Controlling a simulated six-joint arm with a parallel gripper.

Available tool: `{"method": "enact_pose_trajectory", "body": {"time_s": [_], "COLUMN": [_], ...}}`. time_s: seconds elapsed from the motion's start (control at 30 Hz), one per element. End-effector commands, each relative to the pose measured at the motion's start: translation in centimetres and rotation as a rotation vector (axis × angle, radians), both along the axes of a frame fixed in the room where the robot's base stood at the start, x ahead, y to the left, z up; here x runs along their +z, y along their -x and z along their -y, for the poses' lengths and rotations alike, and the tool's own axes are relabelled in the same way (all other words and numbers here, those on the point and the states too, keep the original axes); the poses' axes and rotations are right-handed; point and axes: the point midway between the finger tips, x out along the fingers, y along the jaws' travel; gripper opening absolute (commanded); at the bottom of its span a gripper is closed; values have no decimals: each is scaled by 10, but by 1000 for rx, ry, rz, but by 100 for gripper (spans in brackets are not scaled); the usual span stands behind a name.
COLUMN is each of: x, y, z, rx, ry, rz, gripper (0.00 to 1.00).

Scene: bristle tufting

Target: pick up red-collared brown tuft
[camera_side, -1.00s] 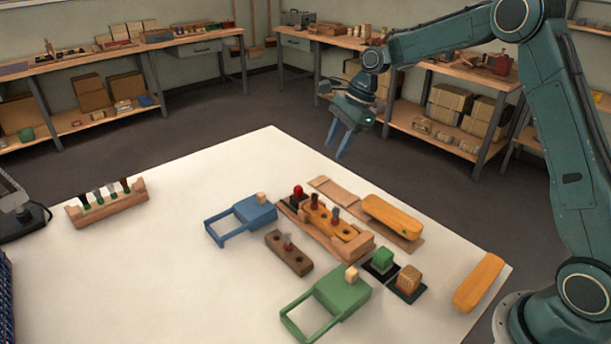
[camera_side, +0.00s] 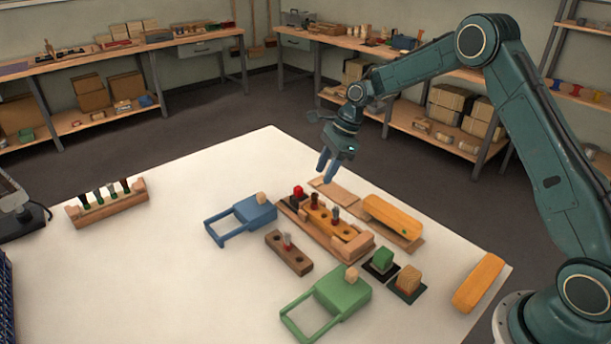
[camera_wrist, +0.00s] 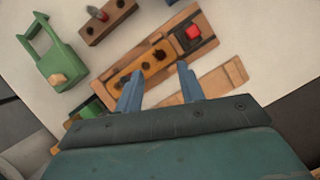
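A wooden rack (camera_side: 107,208) at the left of the white table holds several upright tufts. Its rightmost tuft (camera_side: 125,185) is brown; its collar colour is too small to tell. The orange block also shows in the wrist view (camera_wrist: 131,82). My gripper (camera_side: 327,168) is above the table's far side, behind the orange block. In the wrist view my gripper (camera_wrist: 160,88) has its two blue fingers apart with nothing between them.
A brown holed block (camera_side: 290,256) with a grey tuft stands in front. A blue frame-handled piece (camera_side: 245,217), a green one (camera_side: 342,292), a red piece (camera_side: 298,190) and orange brush bodies (camera_side: 391,215) are nearby. The table's left middle is clear.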

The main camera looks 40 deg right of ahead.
Motion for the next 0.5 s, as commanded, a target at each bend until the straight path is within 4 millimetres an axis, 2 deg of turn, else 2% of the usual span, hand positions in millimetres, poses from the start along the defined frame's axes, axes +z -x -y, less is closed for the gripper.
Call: {"method": "enact_pose_trajectory", "body": {"time_s": [0.03,0.2,0.5], "x": [-8,-25,-30], "y": [-1,-4,-5], "z": [-3,-9,-12], "rx": [2,0,1], "ry": [-1,0,0], "rz": [-2,-1,1], "gripper": [39,39,39]}}
